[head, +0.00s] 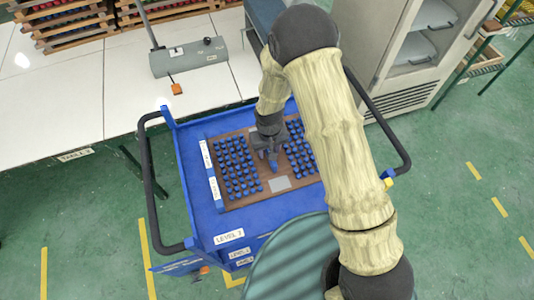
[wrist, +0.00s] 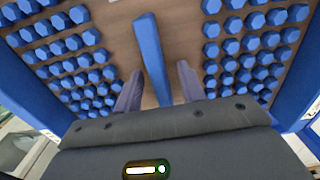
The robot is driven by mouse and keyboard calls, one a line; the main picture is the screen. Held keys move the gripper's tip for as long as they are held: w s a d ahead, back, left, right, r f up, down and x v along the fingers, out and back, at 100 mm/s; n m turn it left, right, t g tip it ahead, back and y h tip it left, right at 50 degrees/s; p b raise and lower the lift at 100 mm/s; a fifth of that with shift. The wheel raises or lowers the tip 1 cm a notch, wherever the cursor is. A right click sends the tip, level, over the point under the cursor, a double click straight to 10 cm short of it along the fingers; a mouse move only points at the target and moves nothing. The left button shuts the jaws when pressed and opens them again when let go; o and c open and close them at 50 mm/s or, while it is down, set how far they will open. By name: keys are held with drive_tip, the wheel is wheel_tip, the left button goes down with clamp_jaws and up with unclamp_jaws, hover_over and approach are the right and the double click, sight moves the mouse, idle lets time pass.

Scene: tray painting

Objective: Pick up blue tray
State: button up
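The tray is a brown board (head: 265,193) with rows of blue hexagonal pieces on both sides, lying on a blue cart (head: 200,225). Its bare brown middle also shows in the wrist view (wrist: 112,28). A blue bar handle (wrist: 151,55) runs along that middle strip. My gripper (head: 268,160) is over the middle of the tray. In the wrist view its two fingers (wrist: 159,70) are apart, one on each side of the handle. Gaps show between the fingers and the handle. The arm hides part of the tray's right side in the head view.
The cart has black side handles (head: 150,190) and "LEVEL" labels (head: 230,236). A white table (head: 60,110) with a grey device (head: 190,57) and wooden racks (head: 70,25) stands behind left. A grey cabinet (head: 410,75) stands behind right. Green floor is free at front left and right.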

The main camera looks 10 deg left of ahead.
idle(0.3)
clamp_jaws()
drive_tip(key=shift+r, duration=0.1)
idle(1.2)
